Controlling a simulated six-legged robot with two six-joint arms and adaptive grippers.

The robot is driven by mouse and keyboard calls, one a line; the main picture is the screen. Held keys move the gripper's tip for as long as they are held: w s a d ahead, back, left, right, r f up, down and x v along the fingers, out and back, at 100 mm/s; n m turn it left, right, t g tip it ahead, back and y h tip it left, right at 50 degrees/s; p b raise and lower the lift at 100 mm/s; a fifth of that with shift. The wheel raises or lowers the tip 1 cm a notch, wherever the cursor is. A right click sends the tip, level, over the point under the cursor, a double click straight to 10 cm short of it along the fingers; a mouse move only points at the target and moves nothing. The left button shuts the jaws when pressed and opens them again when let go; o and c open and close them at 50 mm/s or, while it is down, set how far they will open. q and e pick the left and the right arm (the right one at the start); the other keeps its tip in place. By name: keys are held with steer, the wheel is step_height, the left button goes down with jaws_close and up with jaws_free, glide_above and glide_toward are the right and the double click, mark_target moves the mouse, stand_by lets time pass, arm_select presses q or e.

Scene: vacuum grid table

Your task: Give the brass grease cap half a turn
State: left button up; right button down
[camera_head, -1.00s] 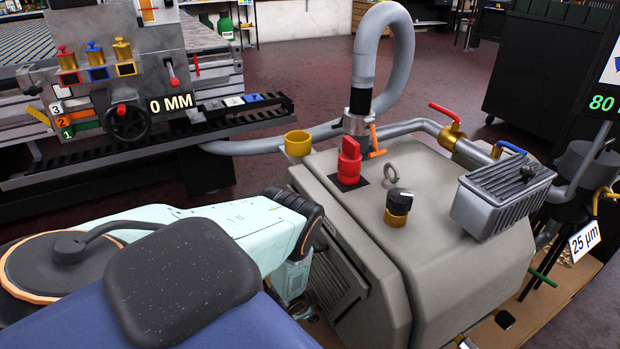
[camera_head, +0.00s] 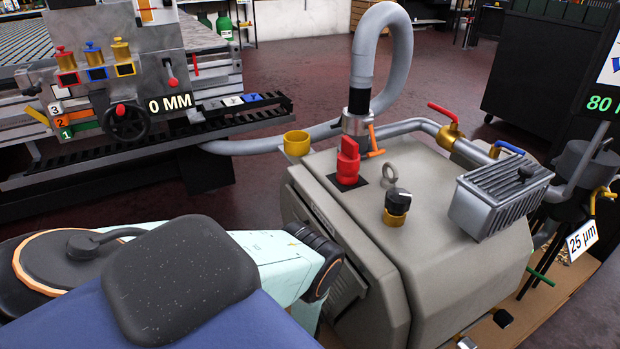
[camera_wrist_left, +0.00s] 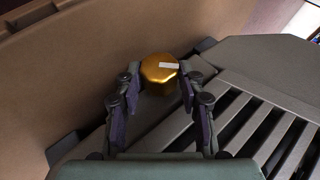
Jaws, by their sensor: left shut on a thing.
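The brass grease cap (camera_wrist_left: 158,76) is a gold, faceted cap with a white mark on its top, in the left wrist view. The mark lies nearly level, from the cap's middle to its right edge. My left gripper (camera_wrist_left: 160,84) is shut on the cap, with one finger on its left side and one on its right. In the head view my left arm reaches down beside the grey pump housing (camera_head: 440,255), and the gripper and cap are hidden there. My right gripper is not in view.
Slatted grey vents (camera_wrist_left: 255,130) lie right of the cap and a tan board (camera_wrist_left: 60,80) behind it on the left. On the housing stand a red valve (camera_head: 348,160), a lifting eye (camera_head: 390,174) and a black knob with a brass base (camera_head: 397,205).

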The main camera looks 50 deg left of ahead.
arm_select(q)
steer(key=shift+w+d+t+y, duration=0.1)
steer(key=shift+d+t+y, duration=0.15)
steer(key=shift+y, duration=0.55)
steer(key=shift+a, duration=0.1)
steer(key=shift+f, duration=0.1)
steer(key=o, duration=1.2)
steer(key=shift+c, duration=0.2)
steer(key=v, duration=1.2)
